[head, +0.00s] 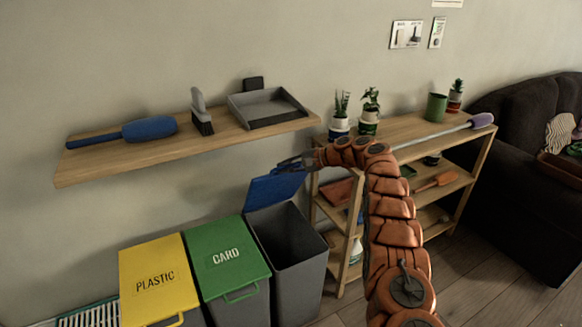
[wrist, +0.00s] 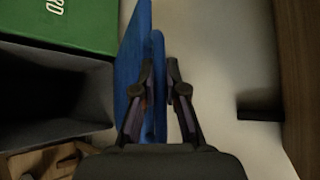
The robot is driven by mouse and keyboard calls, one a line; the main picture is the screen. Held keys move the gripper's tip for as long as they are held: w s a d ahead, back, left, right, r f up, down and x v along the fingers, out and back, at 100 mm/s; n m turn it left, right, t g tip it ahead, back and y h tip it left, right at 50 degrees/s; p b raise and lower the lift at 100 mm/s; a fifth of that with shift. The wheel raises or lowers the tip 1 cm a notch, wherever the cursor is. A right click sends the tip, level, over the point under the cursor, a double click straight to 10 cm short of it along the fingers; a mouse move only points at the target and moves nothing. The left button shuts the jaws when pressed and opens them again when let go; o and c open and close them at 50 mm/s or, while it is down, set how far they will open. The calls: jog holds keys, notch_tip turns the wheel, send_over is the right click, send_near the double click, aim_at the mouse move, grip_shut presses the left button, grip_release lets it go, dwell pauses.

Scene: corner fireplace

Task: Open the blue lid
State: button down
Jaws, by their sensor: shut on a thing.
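The blue lid (head: 273,190) stands raised at the back of a grey bin (head: 318,268), whose dark opening shows in the head view. In the wrist view the lid (wrist: 131,50) is seen nearly edge-on, with a narrow blue strip, perhaps its handle, beside it. My gripper (head: 290,163) is at the lid's upper edge. In the wrist view my gripper (wrist: 160,68) has its fingers on either side of the blue strip and is shut on it. The exact contact is partly hidden by the fingers.
Left of the bin are a green CARD lid (head: 226,258) and a yellow PLASTIC lid (head: 153,278), both down. A wall shelf (head: 90,172) with brushes and a dustpan hangs above. A wooden rack (head: 410,127) with plants stands close on the right.

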jog(key=shift+w+r, duration=0.1)
dwell(0.5)
jog(key=c, duration=1.2)
grip_release()
jog(key=v, duration=1.2)
jog(key=shift+r, duration=0.1)
